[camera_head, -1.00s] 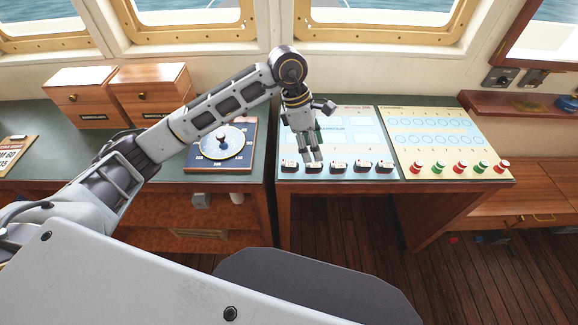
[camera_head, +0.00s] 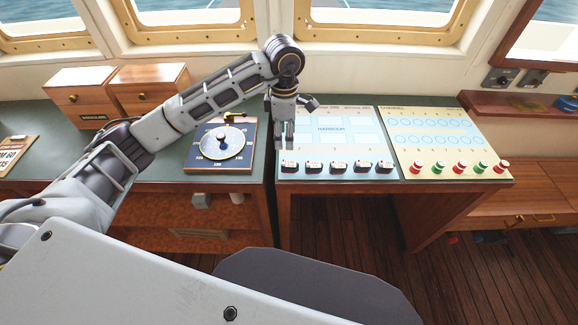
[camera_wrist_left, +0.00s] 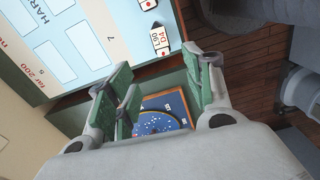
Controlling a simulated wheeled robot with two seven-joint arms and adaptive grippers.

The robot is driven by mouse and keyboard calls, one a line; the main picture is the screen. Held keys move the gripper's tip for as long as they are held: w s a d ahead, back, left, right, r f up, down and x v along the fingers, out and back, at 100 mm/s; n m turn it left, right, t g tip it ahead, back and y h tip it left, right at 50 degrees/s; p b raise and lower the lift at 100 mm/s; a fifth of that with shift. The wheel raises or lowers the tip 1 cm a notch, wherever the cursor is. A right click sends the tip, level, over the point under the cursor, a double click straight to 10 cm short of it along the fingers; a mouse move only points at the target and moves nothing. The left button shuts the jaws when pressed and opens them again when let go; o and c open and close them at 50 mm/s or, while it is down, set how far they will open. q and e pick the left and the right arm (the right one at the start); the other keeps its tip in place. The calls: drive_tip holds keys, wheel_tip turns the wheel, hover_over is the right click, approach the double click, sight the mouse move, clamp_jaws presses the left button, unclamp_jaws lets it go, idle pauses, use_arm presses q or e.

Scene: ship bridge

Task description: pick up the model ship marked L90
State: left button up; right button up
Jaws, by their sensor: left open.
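Several small model ships with dark hulls and white tops stand in a row along the front edge of the blue harbour chart (camera_head: 345,150). The leftmost model ship (camera_head: 287,167) matches the one marked L90 (camera_wrist_left: 160,40) in the left wrist view, where a red mark also shows on its white top. My left gripper (camera_head: 284,142) points down over the chart's left edge, just behind that ship in the head view. In the left wrist view my left gripper (camera_wrist_left: 155,90) has its green-padded fingers apart with nothing between them; the ship is beyond them.
A blue board with a round dial (camera_head: 221,143) lies left of the chart. A yellow chart (camera_head: 436,135) with red and green pieces (camera_head: 460,167) lies to the right. Wooden drawer boxes (camera_head: 90,95) stand at the back left. A second ship (camera_wrist_left: 147,4) is close to L90.

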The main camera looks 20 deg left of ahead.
sight(285, 161)
use_arm(q)
wheel_tip(285, 161, down, 7)
drive_tip(key=shift+f+p, duration=0.15)
drive_tip(key=shift+p, duration=0.35)
drive_tip(key=shift+f, duration=0.1)
drive_tip(key=shift+f, duration=0.1)
drive_tip(key=shift+s+a+f+p, duration=0.15)
drive_tip(key=shift+f+p, duration=0.25)
drive_tip(key=shift+f, duration=0.4)
drive_tip(key=shift+s+d+f+p, duration=0.1)
drive_tip(key=shift+f+p, duration=0.25)
drive_tip(key=shift+f, duration=1.35)
drive_tip(key=shift+a, duration=0.1)
drive_tip(key=shift+c, duration=0.3)
